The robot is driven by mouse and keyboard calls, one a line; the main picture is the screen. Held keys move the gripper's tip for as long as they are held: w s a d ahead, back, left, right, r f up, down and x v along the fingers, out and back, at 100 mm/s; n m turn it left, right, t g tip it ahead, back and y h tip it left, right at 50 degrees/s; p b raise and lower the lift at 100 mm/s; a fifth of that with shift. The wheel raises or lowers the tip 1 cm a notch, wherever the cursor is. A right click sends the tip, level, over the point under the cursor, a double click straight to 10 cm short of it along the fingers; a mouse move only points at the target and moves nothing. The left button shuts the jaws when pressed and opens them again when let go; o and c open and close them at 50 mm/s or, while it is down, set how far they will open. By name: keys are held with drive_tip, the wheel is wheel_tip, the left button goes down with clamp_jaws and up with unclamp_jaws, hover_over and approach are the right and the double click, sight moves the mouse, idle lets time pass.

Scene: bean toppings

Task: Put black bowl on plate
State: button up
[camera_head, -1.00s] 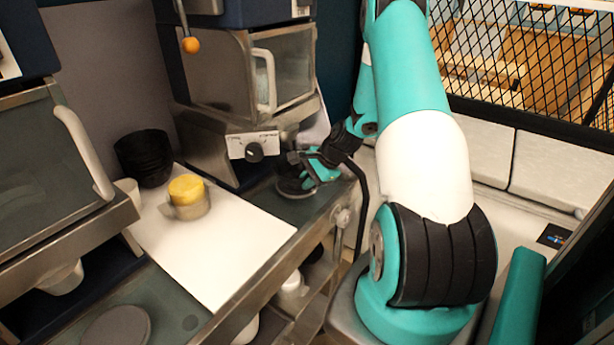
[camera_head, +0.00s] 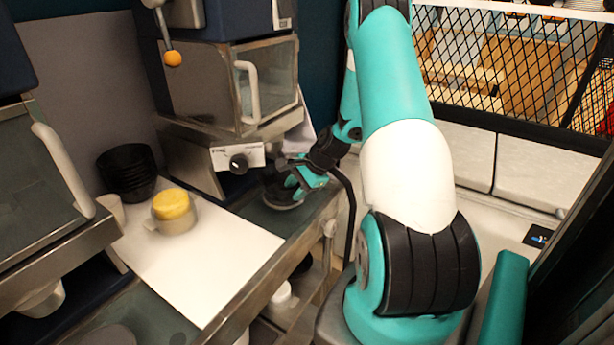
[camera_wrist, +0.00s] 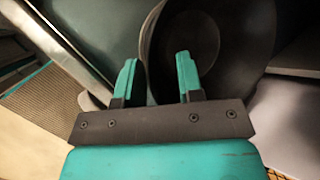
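A stack of black bowls (camera_head: 127,172) stands at the left, behind the white board. My gripper (camera_head: 300,183) is low over the counter at the board's right, by a dark round dish (camera_head: 283,202). In the wrist view, the two teal fingers of my gripper (camera_wrist: 157,75) are apart, with a gap between them. The near edge of the dark dish (camera_wrist: 238,65) passes between or just beyond them; contact is unclear. A darker round area lies within it, and I cannot tell whether this is a bowl on a plate or one dish's hollow.
A metal cup with a yellow top (camera_head: 174,212) stands on the white board (camera_head: 205,262). An oven-like machine (camera_head: 225,95) stands behind my gripper, and another is at the left. The counter's metal edge runs in front. The board's front part is clear.

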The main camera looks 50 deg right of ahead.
drive_tip(key=b+v, duration=0.3)
drive_tip(key=v, duration=0.7)
drive_tip(key=shift+s+r, duration=0.15)
drive_tip(key=shift+r, duration=0.1)
